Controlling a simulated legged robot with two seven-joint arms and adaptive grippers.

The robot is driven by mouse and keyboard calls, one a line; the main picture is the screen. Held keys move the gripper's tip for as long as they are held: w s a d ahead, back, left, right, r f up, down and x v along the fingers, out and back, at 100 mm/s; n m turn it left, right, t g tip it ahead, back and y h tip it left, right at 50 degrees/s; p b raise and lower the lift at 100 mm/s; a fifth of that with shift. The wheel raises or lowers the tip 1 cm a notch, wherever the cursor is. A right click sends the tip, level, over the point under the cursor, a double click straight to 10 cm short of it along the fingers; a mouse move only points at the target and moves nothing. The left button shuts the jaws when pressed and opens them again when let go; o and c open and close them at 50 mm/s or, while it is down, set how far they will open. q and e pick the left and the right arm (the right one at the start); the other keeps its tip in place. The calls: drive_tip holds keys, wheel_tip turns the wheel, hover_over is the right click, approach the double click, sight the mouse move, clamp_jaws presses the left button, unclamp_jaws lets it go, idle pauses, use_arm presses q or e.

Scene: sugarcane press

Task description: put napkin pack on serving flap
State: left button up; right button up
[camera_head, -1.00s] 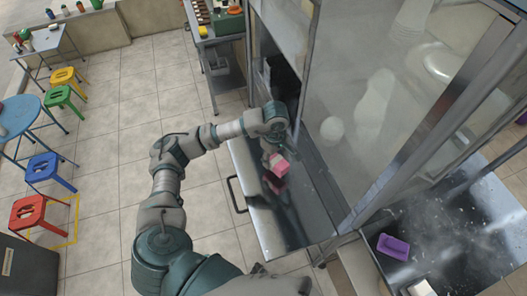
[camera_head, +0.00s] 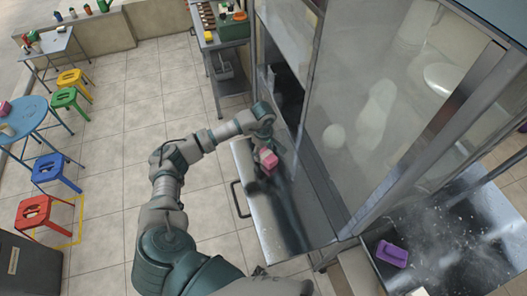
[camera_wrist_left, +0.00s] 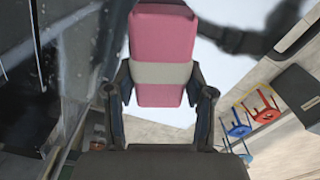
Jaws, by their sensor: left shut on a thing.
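The napkin pack, pink with a white band, (camera_head: 268,159) is between the fingers of my left gripper (camera_head: 266,146), which is shut on it. In the left wrist view the pack (camera_wrist_left: 164,35) stands lengthwise between the two dark fingers (camera_wrist_left: 160,92). The serving flap (camera_head: 290,228) is the shiny metal shelf on the stall's left side. The pack appears over its far part, near the left edge; I cannot tell whether it touches the flap. My right gripper is not in view.
The stall's glass panel (camera_head: 350,110) rises right beside the flap. A dark handle (camera_head: 238,198) juts from the flap's left edge. A purple block (camera_head: 392,254) lies on the right counter. The flap's near part is clear. A side table (camera_head: 222,88) stands beyond.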

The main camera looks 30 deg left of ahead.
sight(263, 151)
use_arm(q)
drive_tip(key=o, duration=1.2)
wheel_tip(263, 151, up, 12)
drive_tip(key=b, duration=0.2)
